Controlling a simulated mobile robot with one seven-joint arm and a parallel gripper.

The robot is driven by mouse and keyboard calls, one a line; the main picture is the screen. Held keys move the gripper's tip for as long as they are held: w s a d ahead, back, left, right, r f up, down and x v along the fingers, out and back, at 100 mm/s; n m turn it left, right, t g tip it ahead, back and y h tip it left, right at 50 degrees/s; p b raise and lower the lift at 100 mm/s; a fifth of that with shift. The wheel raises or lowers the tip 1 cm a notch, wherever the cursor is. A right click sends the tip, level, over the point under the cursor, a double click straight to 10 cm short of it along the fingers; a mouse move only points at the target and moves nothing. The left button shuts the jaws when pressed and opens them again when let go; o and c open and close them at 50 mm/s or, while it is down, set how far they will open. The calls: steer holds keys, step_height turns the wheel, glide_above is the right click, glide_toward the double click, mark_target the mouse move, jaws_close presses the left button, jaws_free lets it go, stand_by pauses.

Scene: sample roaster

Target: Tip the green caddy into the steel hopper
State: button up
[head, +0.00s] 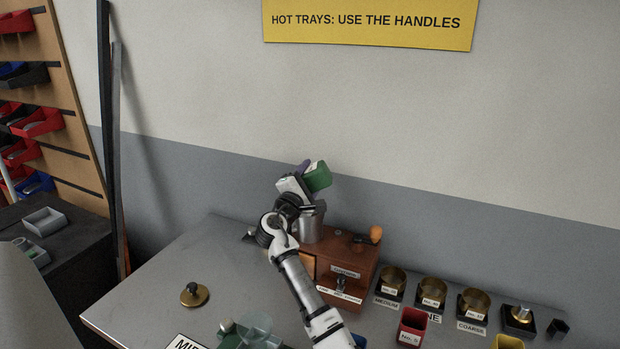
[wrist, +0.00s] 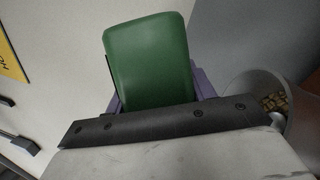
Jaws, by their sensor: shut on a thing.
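The green caddy (head: 317,176) is held up in my gripper (head: 304,180), above the steel hopper (head: 311,226). The caddy looks tilted. In the wrist view the caddy (wrist: 148,62) fills the middle, with purple finger parts of my gripper at both its sides. My gripper is shut on it. The hopper (wrist: 240,88) shows at the right of the wrist view, with brown pieces inside. The hopper stands on a wooden grinder box (head: 352,262). The caddy's opening and contents are hidden from me.
Brass cups (head: 392,280) stand in a row to the right, with a red caddy (head: 412,326) in front of them. A brass lid with a knob (head: 194,294) lies at the left of the table (head: 150,290). The wall is close behind.

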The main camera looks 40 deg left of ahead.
mark_target(311, 165)
steer(key=shift+r, duration=0.1)
stand_by(0.3)
steer(key=shift+r+p, duration=0.7)
steer(key=shift+r, duration=0.75)
